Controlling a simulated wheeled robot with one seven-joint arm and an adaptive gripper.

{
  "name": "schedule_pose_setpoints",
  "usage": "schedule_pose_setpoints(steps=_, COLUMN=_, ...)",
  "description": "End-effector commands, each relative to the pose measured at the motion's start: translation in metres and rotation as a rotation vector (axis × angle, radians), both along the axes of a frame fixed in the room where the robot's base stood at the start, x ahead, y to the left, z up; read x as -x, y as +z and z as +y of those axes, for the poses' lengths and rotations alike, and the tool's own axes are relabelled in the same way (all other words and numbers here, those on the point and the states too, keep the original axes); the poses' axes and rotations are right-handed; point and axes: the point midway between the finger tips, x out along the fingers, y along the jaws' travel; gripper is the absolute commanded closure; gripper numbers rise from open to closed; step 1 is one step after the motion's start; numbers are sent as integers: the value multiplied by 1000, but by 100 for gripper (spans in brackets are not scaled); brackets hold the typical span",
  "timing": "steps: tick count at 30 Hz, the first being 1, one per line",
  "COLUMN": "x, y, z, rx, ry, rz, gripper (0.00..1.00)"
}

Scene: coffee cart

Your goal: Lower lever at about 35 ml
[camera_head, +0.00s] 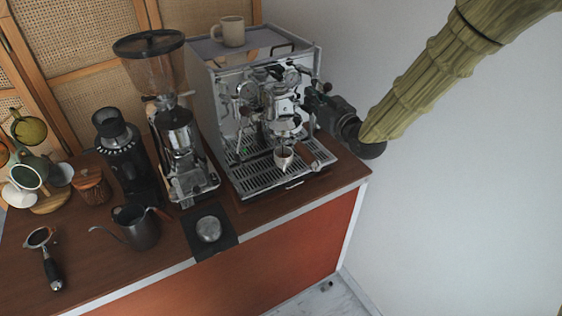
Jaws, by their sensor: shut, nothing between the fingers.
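The espresso machine (222,116) stands on the right part of the counter. Its group head (283,112) is at the front, with a portafilter fitted below it and a wooden handle (317,153) pointing right. A small light cup (284,159) is under the group, above the drip tray (262,180). My gripper (309,97) is shut and empty, close to the right side of the group head. The lever is too small and too hidden by my gripper to make out, and I cannot tell if they touch. The amount in the cup cannot be read.
A beige mug (230,31) stands on the machine. Left of it are a large grinder (179,140), a small grinder (119,148), a kettle (139,229), a mug tree and a spare portafilter (46,258). A tamper (209,229) rests on a black mat. A white wall is close on the right.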

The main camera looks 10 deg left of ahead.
Motion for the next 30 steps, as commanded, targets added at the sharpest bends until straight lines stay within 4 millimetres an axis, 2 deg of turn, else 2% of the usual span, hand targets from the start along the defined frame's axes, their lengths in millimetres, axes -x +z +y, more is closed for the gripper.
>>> schedule_pose_setpoints(steps=14, x=0, y=-1, z=0, rx=0, ry=0, rz=0, gripper=100)
schedule_pose_setpoints(steps=30, x=0, y=-35, z=0, rx=0, ry=0, rz=0, gripper=100)
